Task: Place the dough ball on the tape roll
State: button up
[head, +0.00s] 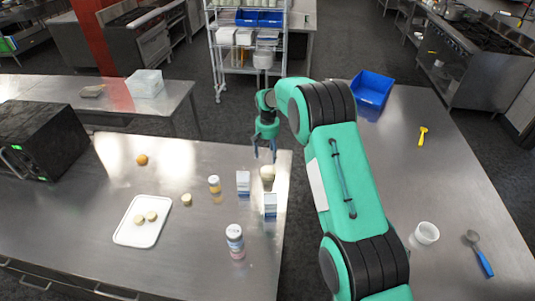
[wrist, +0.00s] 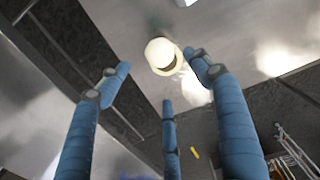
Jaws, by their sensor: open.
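A pale, round dough ball (head: 267,170) is near the right edge of the left steel counter. In the wrist view the dough ball (wrist: 159,51) appears to sit on a cream tape roll (wrist: 173,66), whose edge shows beneath it, slightly off to one side. The ball hides most of the roll. My gripper (head: 265,156) points down just above and behind the ball. In the wrist view its blue fingers (wrist: 158,82) are spread, with nothing between them, and the ball lies beyond the tips.
Two white-and-blue cartons (head: 243,183) (head: 270,205) stand close to the ball. A yellow jar (head: 214,184), a larger jar (head: 235,242) and a white tray (head: 122,236) with pale rounds share the counter. The right counter (head: 440,190) has a blue bin (head: 372,89).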

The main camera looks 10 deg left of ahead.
dwell(0.3)
jog(key=s+d+r, duration=0.2)
jog(key=d+r, duration=0.1)
jog(key=r, duration=0.4)
jog(key=s+d+r+t, duration=0.1)
jog(key=s+d+r, duration=0.1)
jog(key=d+r, duration=0.35)
jog(key=s+d+r, duration=0.2)
jog(key=r, duration=0.6)
jog(key=s+d+r+m+t, duration=0.1)
jog(key=s+d+r, duration=0.4)
jog(key=s+r, duration=0.15)
jog(key=s+d+r+t, duration=0.1)
jog(key=s+d+r, duration=0.4)
jog(key=r, duration=0.3)
jog(key=s+d+r+m+t, duration=0.1)
jog(key=s+d+r, duration=0.3)
jog(key=s, duration=0.5)
jog(key=s+d+r, duration=0.3)
jog(key=s+d, duration=0.1)
jog(key=s, duration=0.5)
jog(key=s+d+f, duration=0.1)
jog(key=s+d, duration=0.2)
jog(key=s, duration=0.7)
jog(key=s+d+f+m+t, duration=0.1)
jog(key=s+d+f, duration=0.1)
jog(key=s, duration=0.8)
jog(key=shift+s+d+f+t, duration=0.2)
jog(key=shift+s+d+t, duration=0.15)
jog(key=shift+d, duration=0.15)
